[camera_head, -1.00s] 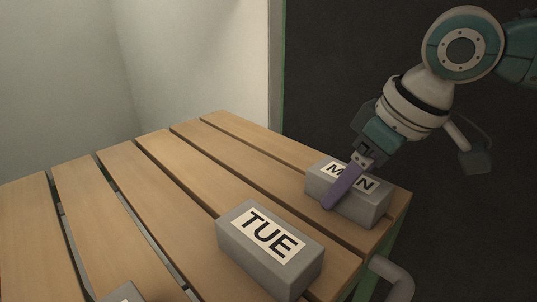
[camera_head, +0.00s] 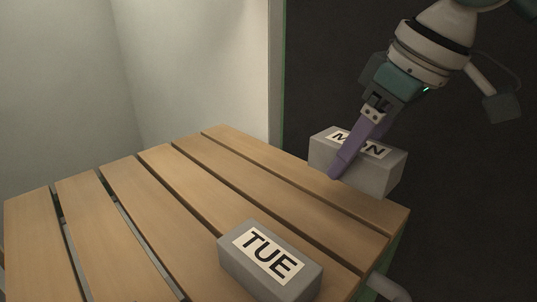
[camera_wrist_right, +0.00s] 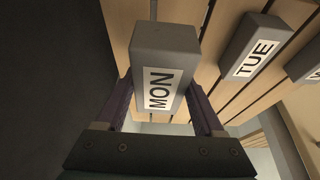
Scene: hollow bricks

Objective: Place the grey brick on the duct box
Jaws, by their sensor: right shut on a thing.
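A grey brick with a white MON label (camera_head: 385,176) is held by my right gripper (camera_head: 345,168) near the right corner of the slatted wooden table. In the right wrist view the MON brick (camera_wrist_right: 165,45) sits between the two purple fingers of the right gripper (camera_wrist_right: 165,105), one on each side. In the head view the brick appears raised above the slats. A second grey brick labelled TUE (camera_head: 240,262) lies on the table in front of it. I cannot make out a duct box. My left gripper is not in view.
The slatted wooden table (camera_head: 150,190) has wide bare slats at the left and middle. The right wrist view shows the TUE brick (camera_wrist_right: 240,45) and part of another labelled brick (camera_wrist_right: 312,68). A pale wall (camera_head: 195,70) stands behind, with a dark area at right.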

